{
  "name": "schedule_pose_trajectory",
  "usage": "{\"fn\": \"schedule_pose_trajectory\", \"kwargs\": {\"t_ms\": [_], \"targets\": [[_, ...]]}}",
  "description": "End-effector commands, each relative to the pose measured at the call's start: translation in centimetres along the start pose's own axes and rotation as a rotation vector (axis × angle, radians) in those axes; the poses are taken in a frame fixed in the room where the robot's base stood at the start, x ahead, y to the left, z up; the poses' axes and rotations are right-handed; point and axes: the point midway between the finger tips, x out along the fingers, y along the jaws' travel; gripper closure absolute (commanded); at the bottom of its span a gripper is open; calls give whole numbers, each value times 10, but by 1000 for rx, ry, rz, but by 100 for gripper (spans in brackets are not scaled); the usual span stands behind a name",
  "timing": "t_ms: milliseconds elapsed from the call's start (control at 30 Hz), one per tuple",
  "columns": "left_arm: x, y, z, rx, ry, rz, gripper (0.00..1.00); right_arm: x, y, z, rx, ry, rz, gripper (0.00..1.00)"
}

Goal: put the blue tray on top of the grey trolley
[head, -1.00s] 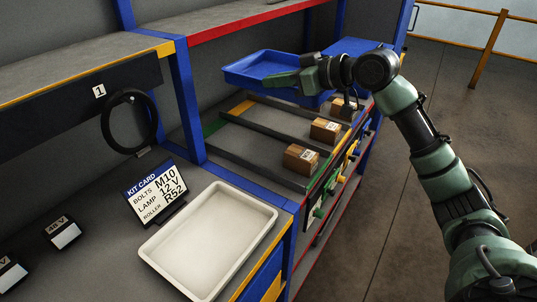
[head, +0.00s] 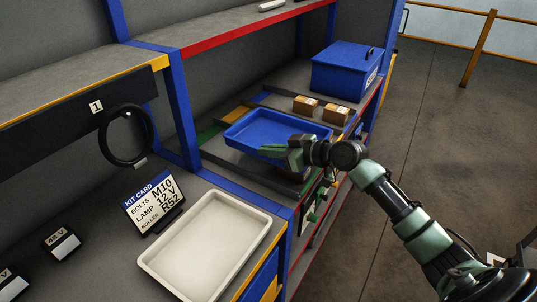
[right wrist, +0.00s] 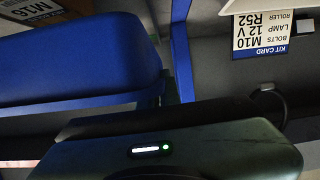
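The blue tray (head: 268,129) is a shallow open tray, empty, in the middle of the head view. It looks raised a little over the shelf deck and about level. My right gripper (head: 286,151) is shut on its near right rim. In the right wrist view the tray (right wrist: 75,60) fills the upper left, close to the dark green gripper body; the fingertips are hard to make out there. My left gripper is not in view. I cannot make out the grey trolley in these views.
Cardboard boxes (head: 305,105) and a blue lidded bin (head: 346,70) stand on the deck behind the tray. A white tray (head: 210,245) and a kit card (head: 153,203) are on the near bench. A blue post (head: 180,115) stands left. Open floor (head: 440,140) lies right.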

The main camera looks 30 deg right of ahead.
Motion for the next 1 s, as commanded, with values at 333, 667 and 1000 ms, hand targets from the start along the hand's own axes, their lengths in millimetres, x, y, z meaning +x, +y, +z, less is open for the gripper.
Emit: {"fn": "schedule_pose_trajectory", "kwargs": {"t_ms": [333, 667, 1000], "targets": [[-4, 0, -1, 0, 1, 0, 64, 7, 0, 19, -2, 3, 2, 100], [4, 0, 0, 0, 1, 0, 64, 10, 0, 25, -2, 3, 2, 100], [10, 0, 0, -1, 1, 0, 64, 11, 0, 29, -2, 4, 2, 100]]}}
